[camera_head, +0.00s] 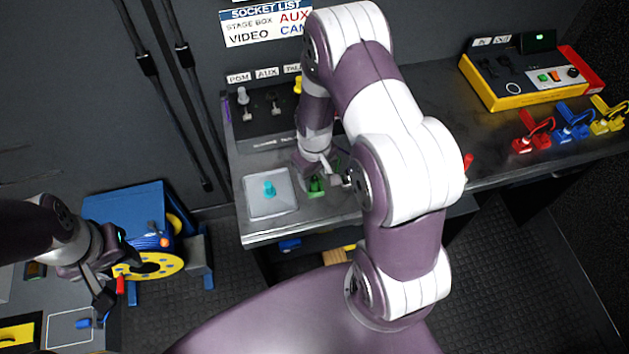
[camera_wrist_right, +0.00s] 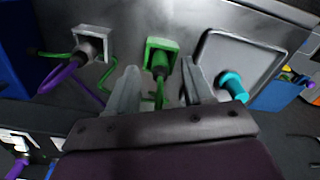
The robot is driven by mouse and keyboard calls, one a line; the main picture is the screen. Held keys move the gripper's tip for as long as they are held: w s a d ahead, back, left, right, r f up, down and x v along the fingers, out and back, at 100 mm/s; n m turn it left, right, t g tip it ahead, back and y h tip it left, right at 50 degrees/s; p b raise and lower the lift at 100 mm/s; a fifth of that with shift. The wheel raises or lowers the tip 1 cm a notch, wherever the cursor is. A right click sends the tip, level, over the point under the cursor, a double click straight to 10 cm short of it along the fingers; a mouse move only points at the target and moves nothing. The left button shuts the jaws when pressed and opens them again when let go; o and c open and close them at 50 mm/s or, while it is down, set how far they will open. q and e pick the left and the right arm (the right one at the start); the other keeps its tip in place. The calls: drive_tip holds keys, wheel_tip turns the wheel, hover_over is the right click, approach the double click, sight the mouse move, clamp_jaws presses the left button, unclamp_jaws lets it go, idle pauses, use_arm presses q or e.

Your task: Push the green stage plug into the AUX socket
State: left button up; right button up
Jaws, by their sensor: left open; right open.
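The green stage plug (camera_head: 316,186) stands in a green square holder on the grey bench top, partly hidden by my right arm in the head view. In the right wrist view the green plug (camera_wrist_right: 158,60) sits between the two finger tips. My right gripper (camera_head: 328,174) is open around or just above it; I see no clear contact. The AUX socket lies below that label, too small to make out well. My left gripper (camera_head: 106,292) is open and empty at the lower left.
A square tray with a cyan plug (camera_head: 269,188) is left of the green plug. A grey holder with a purple cable (camera_wrist_right: 90,43) is on its other side. A yellow control box (camera_head: 520,80) and coloured plugs stand at right. A blue cable reel (camera_head: 140,225) is at left.

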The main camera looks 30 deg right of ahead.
drive_tip(key=shift+f, duration=0.7)
clamp_jaws()
